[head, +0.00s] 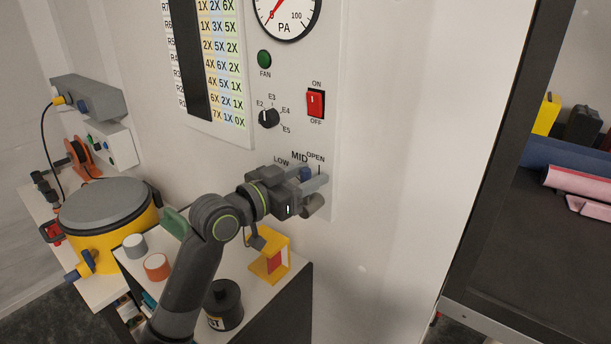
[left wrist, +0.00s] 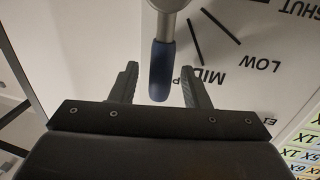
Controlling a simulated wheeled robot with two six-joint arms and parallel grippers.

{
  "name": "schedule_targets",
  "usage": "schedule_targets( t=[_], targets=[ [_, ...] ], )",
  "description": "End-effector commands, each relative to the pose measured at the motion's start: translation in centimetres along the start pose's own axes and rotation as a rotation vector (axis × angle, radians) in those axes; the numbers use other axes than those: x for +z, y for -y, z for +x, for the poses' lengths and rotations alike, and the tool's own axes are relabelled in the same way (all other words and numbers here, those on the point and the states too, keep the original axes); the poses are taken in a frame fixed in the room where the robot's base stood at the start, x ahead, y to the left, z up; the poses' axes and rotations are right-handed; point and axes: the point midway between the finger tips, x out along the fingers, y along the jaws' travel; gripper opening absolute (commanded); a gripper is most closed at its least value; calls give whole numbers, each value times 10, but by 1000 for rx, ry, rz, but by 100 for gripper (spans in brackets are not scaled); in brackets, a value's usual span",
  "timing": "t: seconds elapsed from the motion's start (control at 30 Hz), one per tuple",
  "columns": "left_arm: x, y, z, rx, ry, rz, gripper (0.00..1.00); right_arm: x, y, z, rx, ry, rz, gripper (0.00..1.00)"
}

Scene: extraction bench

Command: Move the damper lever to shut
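The damper lever has a grey shaft and a blue grip (left wrist: 162,70). In the left wrist view it points down over the panel, beside the MID label (left wrist: 205,77) and partly over another label, probably OPEN. LOW and SHUT lie further up to the right there. In the head view a bit of the blue grip (head: 305,174) shows, but my gripper covers much of the lever. My left gripper (head: 309,188) is at the lever; its fingers (left wrist: 160,76) are open on either side of the grip, with gaps showing. My right gripper is not in view.
Above the lever are a rotary knob (head: 269,118), a red switch (head: 316,103), a green fan lamp (head: 264,59) and a dial gauge (head: 287,12). Below stand a yellow stand (head: 281,243) and a black pot (head: 224,306). A yellow drum (head: 105,238) is at left.

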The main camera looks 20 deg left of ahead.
Motion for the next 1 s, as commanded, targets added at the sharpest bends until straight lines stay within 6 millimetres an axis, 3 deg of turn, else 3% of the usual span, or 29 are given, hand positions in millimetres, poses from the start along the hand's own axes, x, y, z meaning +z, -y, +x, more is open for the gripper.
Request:
schedule_targets(
  t=[0.07,0.3,0.7,1.0],
  targets=[
    [0,0,0,0,0,0,32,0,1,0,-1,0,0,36],
    [0,0,0,0,0,0,1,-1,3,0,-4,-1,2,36],
    [-1,2,-1,-1,-6,-25,0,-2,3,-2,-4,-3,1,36],
    [0,16,-4,-1,-36,-191,0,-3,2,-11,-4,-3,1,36]
  ],
)
